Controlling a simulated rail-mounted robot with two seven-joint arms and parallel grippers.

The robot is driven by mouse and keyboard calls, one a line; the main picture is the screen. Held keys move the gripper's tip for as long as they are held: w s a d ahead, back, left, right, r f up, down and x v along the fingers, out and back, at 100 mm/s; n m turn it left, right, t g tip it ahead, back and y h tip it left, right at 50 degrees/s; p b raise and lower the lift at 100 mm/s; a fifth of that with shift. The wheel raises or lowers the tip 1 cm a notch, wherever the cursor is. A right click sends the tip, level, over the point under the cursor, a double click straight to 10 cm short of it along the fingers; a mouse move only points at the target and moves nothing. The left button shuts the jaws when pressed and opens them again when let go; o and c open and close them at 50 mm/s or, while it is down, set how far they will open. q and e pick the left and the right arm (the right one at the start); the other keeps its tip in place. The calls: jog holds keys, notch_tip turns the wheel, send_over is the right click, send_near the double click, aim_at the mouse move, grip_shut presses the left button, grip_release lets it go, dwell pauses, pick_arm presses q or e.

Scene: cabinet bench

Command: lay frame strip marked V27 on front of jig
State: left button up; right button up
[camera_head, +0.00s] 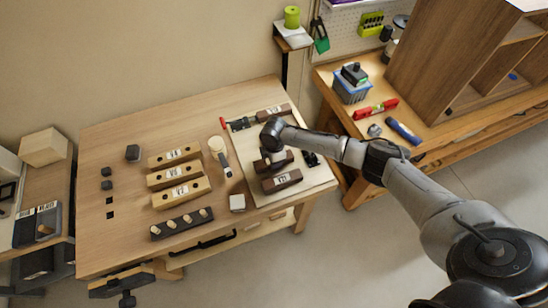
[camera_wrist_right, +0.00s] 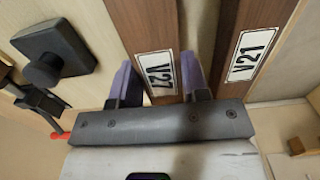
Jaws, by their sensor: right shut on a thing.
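The dark brown frame strip marked V27 (camera_wrist_right: 145,25) is between the fingers of my right gripper (camera_wrist_right: 157,72), which is shut on it. In the head view this strip (camera_head: 280,157) lies under my right gripper (camera_head: 267,150), over the middle of the pale jig board (camera_head: 262,201). I cannot tell whether it touches the board. A second dark strip, marked V21 (camera_wrist_right: 250,45), lies beside it, and in the head view it is at the front of the jig (camera_head: 282,181). Another dark strip (camera_head: 272,112) lies at the back. My left gripper is not in view.
Black clamps (camera_head: 241,124) stand at the jig's edges. The table's front left is clear.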

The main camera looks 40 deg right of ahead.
jog(key=shift+f, duration=0.15)
jog(key=shift+f, duration=0.1)
dwell(0.5)
jog(key=shift+f, duration=0.3)
jog(key=o, duration=1.2)
jog(key=shift+r, duration=0.15)
jog(key=shift+r+p, duration=0.4)
jog(key=shift+p, duration=0.15)
notch_tip(320, 180, up, 6)
jog(key=p, duration=0.6)
